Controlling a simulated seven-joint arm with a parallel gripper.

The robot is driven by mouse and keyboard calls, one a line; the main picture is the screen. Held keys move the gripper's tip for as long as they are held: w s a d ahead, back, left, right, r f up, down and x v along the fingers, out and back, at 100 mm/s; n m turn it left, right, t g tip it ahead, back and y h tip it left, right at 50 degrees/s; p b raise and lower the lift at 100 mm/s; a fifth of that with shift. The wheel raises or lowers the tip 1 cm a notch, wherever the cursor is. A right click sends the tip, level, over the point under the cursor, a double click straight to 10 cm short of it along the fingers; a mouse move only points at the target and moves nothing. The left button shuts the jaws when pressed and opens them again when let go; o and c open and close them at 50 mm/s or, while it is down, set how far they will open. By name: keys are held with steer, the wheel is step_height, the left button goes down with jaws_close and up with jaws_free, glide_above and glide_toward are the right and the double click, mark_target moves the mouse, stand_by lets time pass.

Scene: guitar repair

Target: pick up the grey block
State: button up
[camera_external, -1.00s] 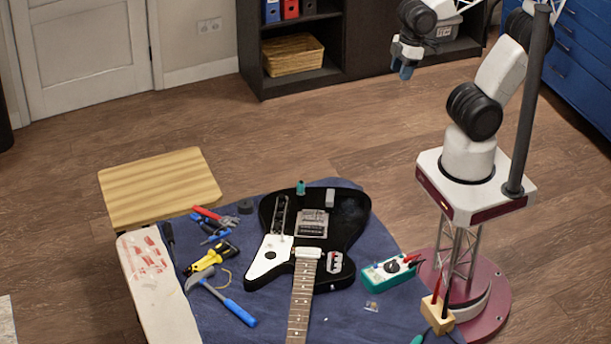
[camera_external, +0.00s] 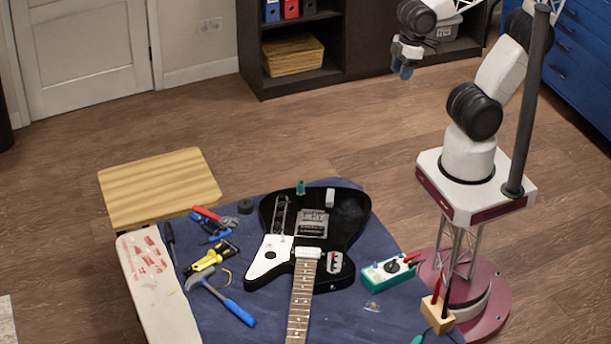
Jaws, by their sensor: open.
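A small light grey block (camera_external: 330,197) stands on the upper body of the black electric guitar (camera_external: 352,215), to the right of a small teal object (camera_external: 300,188). My gripper (camera_external: 404,72) is raised high, well apart from the guitar and the block, above and to the right of them in the picture. It is open and its fingers point downward. Nothing shows between the fingers, though they are small in this view.
The guitar lies on a blue cloth (camera_external: 375,318). Pliers, a yellow tool (camera_external: 212,257) and a blue-handled hammer (camera_external: 238,312) lie left of it. A teal multimeter (camera_external: 388,270) and a wooden holder (camera_external: 437,312) are at the right. A wooden board (camera_external: 160,185) is behind.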

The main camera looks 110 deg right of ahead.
steer(key=shift+o, duration=1)
steer(key=w+a+f+n+g, duration=0.1)
steer(key=w+a+f+n, duration=0.1)
steer(key=w+f+n, duration=0.2)
steer(key=w+a+f+n, duration=0.3)
steer(key=w+f+n, duration=0.1)
steer(key=w+f, duration=0.7)
steer(key=w+a+f+n+g, duration=0.1)
steer(key=w+a+f+n, duration=0.2)
steer(key=w+f, duration=0.4)
steer(key=shift+w+f+n+g, duration=0.15)
steer(key=shift+w+n, duration=0.1)
steer(key=shift+w, duration=0.7)
steer(key=shift+w+f+n+g, duration=0.15)
steer(key=shift+w+n, duration=0.1)
steer(key=shift+w, duration=0.65)
steer(key=shift+w+a+f, duration=0.1)
steer(key=shift+w+f, duration=0.2)
steer(key=shift+f, duration=0.3)
steer(key=shift+f, duration=0.1)
